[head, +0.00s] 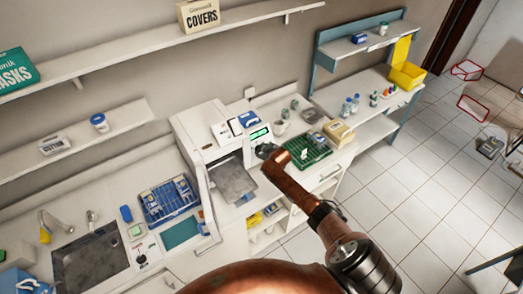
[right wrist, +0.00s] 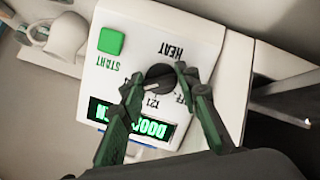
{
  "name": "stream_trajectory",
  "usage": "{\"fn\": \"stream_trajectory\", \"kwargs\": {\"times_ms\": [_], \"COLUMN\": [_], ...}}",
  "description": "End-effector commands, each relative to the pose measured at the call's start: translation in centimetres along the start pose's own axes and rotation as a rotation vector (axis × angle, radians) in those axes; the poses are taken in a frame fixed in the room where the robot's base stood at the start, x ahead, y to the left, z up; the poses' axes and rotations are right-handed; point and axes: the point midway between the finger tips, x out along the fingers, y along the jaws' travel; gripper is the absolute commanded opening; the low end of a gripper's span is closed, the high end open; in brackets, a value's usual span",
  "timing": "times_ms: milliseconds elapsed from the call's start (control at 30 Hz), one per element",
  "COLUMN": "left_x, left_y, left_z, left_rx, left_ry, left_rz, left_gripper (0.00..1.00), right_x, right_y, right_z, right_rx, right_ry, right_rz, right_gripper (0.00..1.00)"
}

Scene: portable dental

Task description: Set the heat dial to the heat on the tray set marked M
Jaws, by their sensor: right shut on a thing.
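The black heat dial (right wrist: 160,77) sits on the white front panel of the steriliser (head: 188,120), which appears upside down in the right wrist view. HEAT is printed beside the dial, and 121 shows near its rim; other marks are partly covered by my fingers. A pale pointer line shows on the dial, but its exact setting is unclear. My right gripper (right wrist: 158,79) is shut on the dial, one finger on each side; it also shows at the panel in the head view (head: 267,152). No M mark is legible on any tray set. My left gripper is out of view.
A green START button (right wrist: 111,41) and a lit green display (right wrist: 101,110), partly covered, share the panel. The steriliser's door (head: 203,200) stands open. A blue rack (head: 147,211) is left of it, a green tray (head: 317,153) right. Open tiled floor lies at right.

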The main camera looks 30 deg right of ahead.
Motion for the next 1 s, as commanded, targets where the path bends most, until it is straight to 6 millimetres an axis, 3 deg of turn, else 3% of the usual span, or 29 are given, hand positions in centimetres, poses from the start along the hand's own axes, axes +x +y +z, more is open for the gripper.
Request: {"fn": "stream_trajectory", "kwargs": {"times_ms": [667,700,900,1000], "left_x": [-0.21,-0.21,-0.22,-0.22], "left_y": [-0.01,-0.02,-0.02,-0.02], "left_z": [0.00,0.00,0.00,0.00], "left_rx": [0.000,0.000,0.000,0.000], "left_ry": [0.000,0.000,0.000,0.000], "left_rz": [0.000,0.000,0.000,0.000], "left_gripper": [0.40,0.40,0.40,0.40], "right_x": [0.02,0.01,0.01,0.00], "right_y": [-0.04,-0.03,-0.02,-0.01], "right_z": [0.13,0.13,0.07,0.05], "right_rx": [0.063,0.063,0.062,0.061], "right_ry": [-0.002,-0.002,-0.001,-0.001], "right_rz": [-0.013,-0.013,-0.013,-0.013], "right_gripper": [0.06,0.31,0.45,0.46]}}
